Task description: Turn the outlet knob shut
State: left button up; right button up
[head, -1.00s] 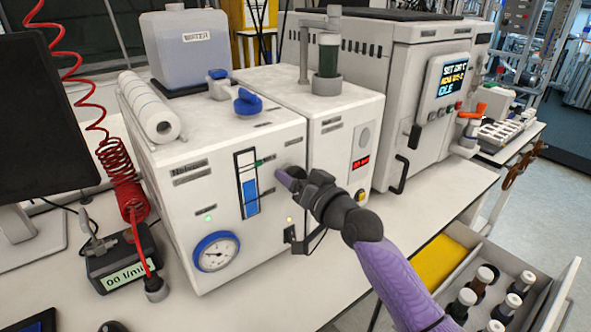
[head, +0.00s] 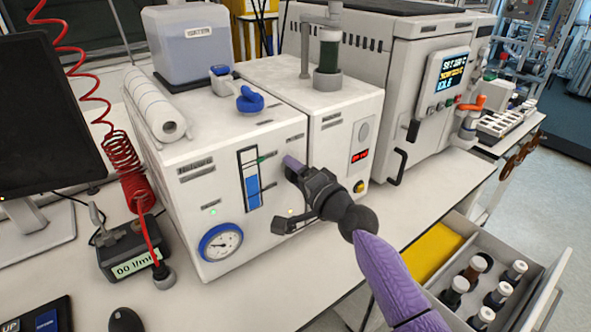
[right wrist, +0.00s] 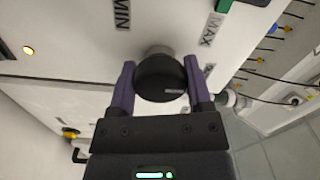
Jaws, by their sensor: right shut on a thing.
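The black round knob (right wrist: 161,80) sits on the white front panel between a MIN label (right wrist: 122,14) and a MAX label (right wrist: 212,28) in the right wrist view. My right gripper (right wrist: 160,66) is shut on it, with one purple finger on each side. In the head view my right gripper (head: 292,168) is at the front of the white unit (head: 190,215), right of the blue level tube (head: 252,190). There the gripper hides the knob. The knob's pointer position cannot be told. My left gripper is not in view.
A blue-rimmed gauge (head: 221,242) is low on the same panel. A blue valve handle (head: 250,99) and a paper roll (head: 157,108) are on top. An open drawer with bottles (head: 471,275) is below my right arm. A red coiled hose (head: 125,165) hangs at left.

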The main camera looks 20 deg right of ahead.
jog(key=shift+m, duration=0.6)
jog(key=o, duration=1.3)
jog(key=shift+s, duration=0.1)
jog(key=p+v, duration=0.1)
jog(key=v, duration=0.8)
jog(key=shift+s+d+p, duration=0.15)
jog(key=shift+s+p, duration=0.2)
